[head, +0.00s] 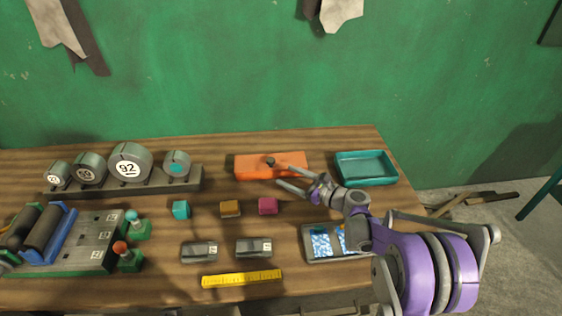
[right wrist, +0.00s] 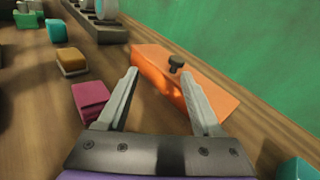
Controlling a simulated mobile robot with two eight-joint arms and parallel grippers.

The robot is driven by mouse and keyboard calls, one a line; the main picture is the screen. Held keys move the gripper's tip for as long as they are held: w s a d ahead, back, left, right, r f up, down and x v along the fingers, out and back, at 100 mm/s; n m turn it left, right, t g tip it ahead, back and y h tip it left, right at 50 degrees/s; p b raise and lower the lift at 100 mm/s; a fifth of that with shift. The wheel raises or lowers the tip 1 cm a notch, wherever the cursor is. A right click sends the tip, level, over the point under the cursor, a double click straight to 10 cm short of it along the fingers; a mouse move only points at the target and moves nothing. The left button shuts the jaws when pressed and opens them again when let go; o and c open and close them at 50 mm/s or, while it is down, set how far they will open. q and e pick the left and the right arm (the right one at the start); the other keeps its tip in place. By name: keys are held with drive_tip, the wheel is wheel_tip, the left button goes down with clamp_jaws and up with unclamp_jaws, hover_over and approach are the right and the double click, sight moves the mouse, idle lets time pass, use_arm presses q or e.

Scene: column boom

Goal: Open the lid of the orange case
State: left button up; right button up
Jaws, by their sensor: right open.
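The orange case (head: 248,167) lies at the back of the wooden table, close to the green wall, and its lid looks shut. A dark knob (head: 270,161) stands on its top. My right gripper (head: 277,174) is open, with its two fingers reaching toward the case from the right front. In the right wrist view the orange case (right wrist: 160,65) lies ahead, between and beyond the open fingers (right wrist: 165,85), and the knob (right wrist: 176,63) shows nearer the right finger. The right finger overlaps the case in the picture; I cannot tell whether it touches. My left gripper is not in view.
A teal tray (head: 366,168) stands right of the case. A magenta cube (head: 268,206), an orange-brown cube (head: 230,208) and a teal cube (head: 181,210) sit in front. A rack of grey discs (head: 130,188) stands at left. A tablet-like panel (head: 322,243) lies under my right arm.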

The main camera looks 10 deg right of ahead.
sight(274, 162)
drive_tip(key=shift+w+d+f+m+t, duration=0.3)
drive_tip(key=shift+w+d+m, duration=0.2)
drive_tip(key=shift+d+m, duration=0.05)
drive_tip(key=shift+w+d+f+m+t, duration=0.3)
drive_tip(key=shift+w+d+m, duration=0.15)
drive_tip(key=shift+d+m, duration=0.1)
drive_tip(key=shift+w+y, duration=0.2)
drive_tip(key=shift+y, duration=0.1)
drive_tip(key=p+x, duration=0.1)
drive_tip(key=x, duration=0.9)
drive_tip(key=shift+w+a+p, duration=0.2)
drive_tip(key=shift+a+p, duration=0.1)
drive_tip(key=shift+p, duration=0.05)
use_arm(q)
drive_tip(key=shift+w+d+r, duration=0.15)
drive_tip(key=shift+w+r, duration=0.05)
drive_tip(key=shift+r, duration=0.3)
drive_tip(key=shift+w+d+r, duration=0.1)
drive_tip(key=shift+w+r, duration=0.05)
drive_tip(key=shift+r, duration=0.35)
use_arm(e)
clamp_jaws()
